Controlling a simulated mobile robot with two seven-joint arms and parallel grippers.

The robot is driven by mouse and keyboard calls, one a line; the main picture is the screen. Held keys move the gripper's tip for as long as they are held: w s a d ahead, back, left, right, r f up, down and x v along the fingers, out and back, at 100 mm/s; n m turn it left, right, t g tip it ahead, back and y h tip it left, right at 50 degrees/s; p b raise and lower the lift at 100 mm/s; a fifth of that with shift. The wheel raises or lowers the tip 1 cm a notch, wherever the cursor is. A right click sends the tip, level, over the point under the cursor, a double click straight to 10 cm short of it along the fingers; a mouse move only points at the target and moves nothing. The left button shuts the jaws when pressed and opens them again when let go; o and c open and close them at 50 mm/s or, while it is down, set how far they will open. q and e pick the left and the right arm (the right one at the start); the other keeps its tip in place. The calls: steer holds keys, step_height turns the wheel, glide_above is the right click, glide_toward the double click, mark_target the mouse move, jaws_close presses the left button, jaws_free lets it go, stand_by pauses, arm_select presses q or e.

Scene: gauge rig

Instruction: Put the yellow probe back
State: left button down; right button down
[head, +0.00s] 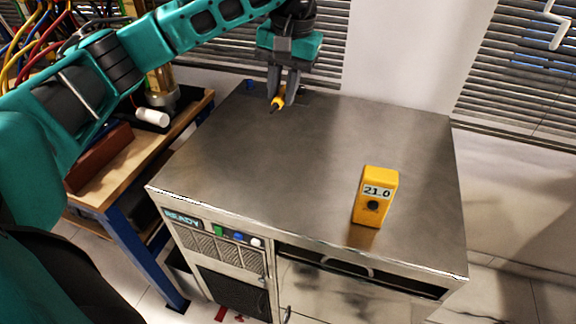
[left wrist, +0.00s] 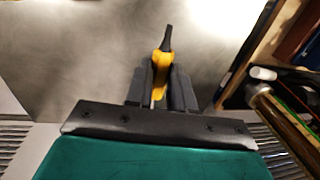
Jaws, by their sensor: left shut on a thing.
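The yellow probe (head: 278,102) is held between the fingers of my left gripper (head: 283,97) above the far left part of the metal cabinet top. In the left wrist view the probe (left wrist: 159,67) shows its yellow body and dark tip, which points away from the left gripper (left wrist: 161,88). The left gripper is shut on it. A yellow meter (head: 375,195) with a display reading 21.0 and a dark knob stands upright near the front right of the cabinet top (head: 270,170). My right gripper is not in view.
A small blue thing (head: 249,85) is at the back left of the cabinet top. A wooden bench (head: 120,170) with a white cylinder (head: 153,117) and cables stands on the left. Blinds are behind. The middle of the top is clear.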

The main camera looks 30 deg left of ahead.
arm_select(q)
step_height(320, 180, down, 6)
steer(key=b, duration=0.2)
glide_above(281, 176)
steer(key=f, duration=0.8)
steer(key=shift+d+f, duration=0.3)
steer(key=shift+f, duration=2.5)
steer(key=c, duration=1)
jaws_free()
steer(key=shift+f, duration=0.1)
steer(key=shift+r, duration=0.25)
steer(key=r, duration=0.4)
steer(key=d+r, duration=0.1)
steer(key=r, duration=0.6)
steer(key=shift+w+d+r, duration=0.1)
steer(key=shift+d+r, duration=0.2)
steer(key=shift+d, duration=0.1)
